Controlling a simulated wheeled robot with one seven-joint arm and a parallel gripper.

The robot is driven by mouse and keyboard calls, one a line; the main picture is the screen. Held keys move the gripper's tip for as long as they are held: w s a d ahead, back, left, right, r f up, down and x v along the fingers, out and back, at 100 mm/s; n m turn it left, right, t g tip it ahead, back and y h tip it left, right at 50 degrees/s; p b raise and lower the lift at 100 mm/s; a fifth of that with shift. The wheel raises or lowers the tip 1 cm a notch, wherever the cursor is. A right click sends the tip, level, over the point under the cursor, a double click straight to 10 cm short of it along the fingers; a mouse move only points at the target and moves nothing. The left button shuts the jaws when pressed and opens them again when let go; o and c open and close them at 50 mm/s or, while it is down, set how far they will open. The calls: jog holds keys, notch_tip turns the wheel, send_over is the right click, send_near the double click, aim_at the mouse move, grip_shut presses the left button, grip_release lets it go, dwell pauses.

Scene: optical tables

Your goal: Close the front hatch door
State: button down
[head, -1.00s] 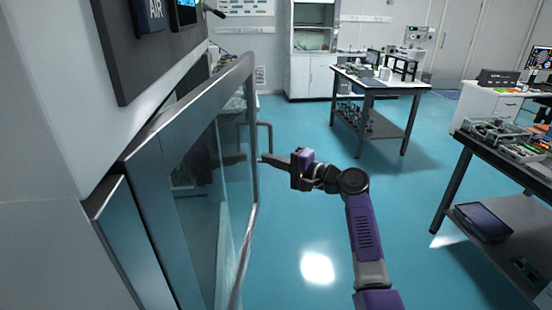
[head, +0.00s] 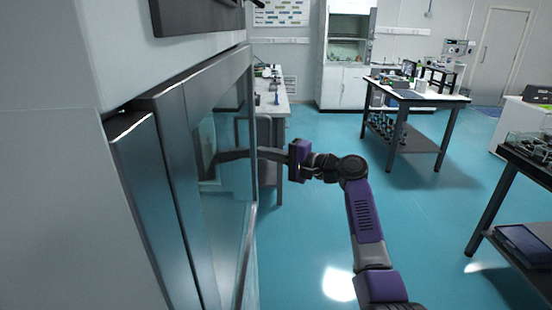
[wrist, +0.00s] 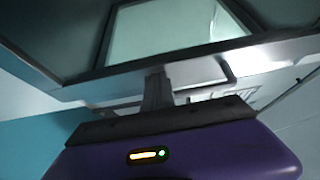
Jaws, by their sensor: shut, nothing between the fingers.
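The front hatch door (head: 251,90), a glass panel in a grey metal frame, stands at the left in the head view and looks nearly in line with the wall. In the wrist view the fingers (wrist: 157,92) reach up to the framed pane (wrist: 175,28). Whether they touch the frame I cannot tell.
A white bench (head: 272,100) stands behind the door. An optical table (head: 420,97) stands at the back right, and another dark table (head: 525,165) at the right edge. The blue floor (head: 310,225) between is clear.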

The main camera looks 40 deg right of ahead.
jog(key=shift+d+r+m+t+h, duration=0.2)
jog(key=shift+d+m+t+h, duration=0.15)
jog(key=shift+d, duration=0.7)
jog(key=a+v, duration=0.1)
jog(key=v, duration=0.6)
jog(key=shift+s+a+b, duration=0.15)
jog(key=shift+s+b, duration=0.2)
jog(key=shift+b, duration=0.05)
jog(key=shift+f, duration=0.15)
